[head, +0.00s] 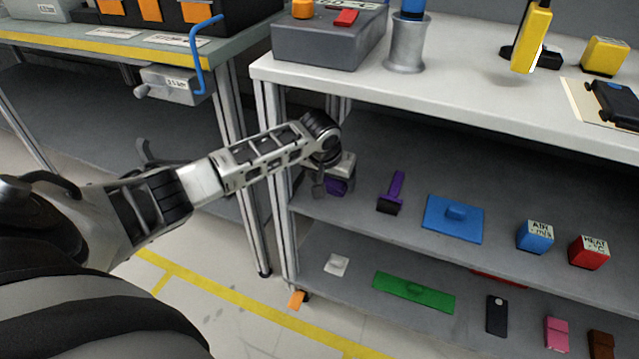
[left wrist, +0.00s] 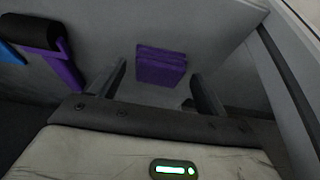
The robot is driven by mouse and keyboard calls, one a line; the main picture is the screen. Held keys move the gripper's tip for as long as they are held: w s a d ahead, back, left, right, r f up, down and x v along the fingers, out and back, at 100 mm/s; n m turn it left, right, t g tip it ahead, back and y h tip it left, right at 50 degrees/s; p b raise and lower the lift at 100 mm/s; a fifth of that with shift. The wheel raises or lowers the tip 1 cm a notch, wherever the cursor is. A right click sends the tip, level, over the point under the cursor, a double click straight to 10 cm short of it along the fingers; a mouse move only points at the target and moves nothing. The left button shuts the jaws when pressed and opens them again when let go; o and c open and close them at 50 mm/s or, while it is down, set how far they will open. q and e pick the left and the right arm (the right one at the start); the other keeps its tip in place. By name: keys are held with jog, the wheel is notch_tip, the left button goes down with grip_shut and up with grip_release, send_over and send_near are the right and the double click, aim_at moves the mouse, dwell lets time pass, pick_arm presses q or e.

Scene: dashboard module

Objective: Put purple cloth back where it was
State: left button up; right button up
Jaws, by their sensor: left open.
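The purple cloth (left wrist: 161,66) is a small folded block on the grey middle shelf (head: 357,210), at its left end. In the head view the cloth (head: 338,186) is partly hidden by my left gripper (head: 328,190). In the left wrist view my left gripper (left wrist: 160,85) is open, with its two fingers on either side of the cloth's near edge and gaps showing between. I cannot tell whether the fingers touch it. My right gripper is not in view.
To the right on the same shelf are a purple-handled tool (head: 393,192), a blue plate (head: 453,219), a blue box (head: 535,236) and a red box (head: 589,252). A white worktop (head: 460,98) overhangs the shelf. A metal post (head: 283,215) stands close to my left forearm.

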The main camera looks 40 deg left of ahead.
pick_arm(q)
jog(key=p+v, duration=0.1)
jog(key=v, duration=0.3)
jog(key=shift+r, duration=0.1)
jog(key=s+d+p, duration=0.3)
jog(key=s, duration=0.8)
jog(key=s+d+f+m+t+h, duration=0.1)
jog(key=s+d+f+m+h, duration=0.15)
jog(key=d, duration=0.45)
jog(key=s+d+f+m+t+h, duration=0.1)
jog(key=s+d+h, duration=0.1)
jog(key=s+d, duration=0.35)
jog(key=s+d+r+m+t, duration=0.1)
jog(key=s+d+r+t, duration=0.2)
jog(key=d+r+t, duration=0.1)
jog(key=shift+s+d+r+t+h, duration=0.4)
jog(key=shift+d+r, duration=0.3)
jog(key=shift+d, duration=0.45)
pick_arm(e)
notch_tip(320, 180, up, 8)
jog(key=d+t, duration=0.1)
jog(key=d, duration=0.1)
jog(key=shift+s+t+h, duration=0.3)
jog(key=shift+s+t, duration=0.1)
pick_arm(q)
jog(key=shift+m, duration=0.25)
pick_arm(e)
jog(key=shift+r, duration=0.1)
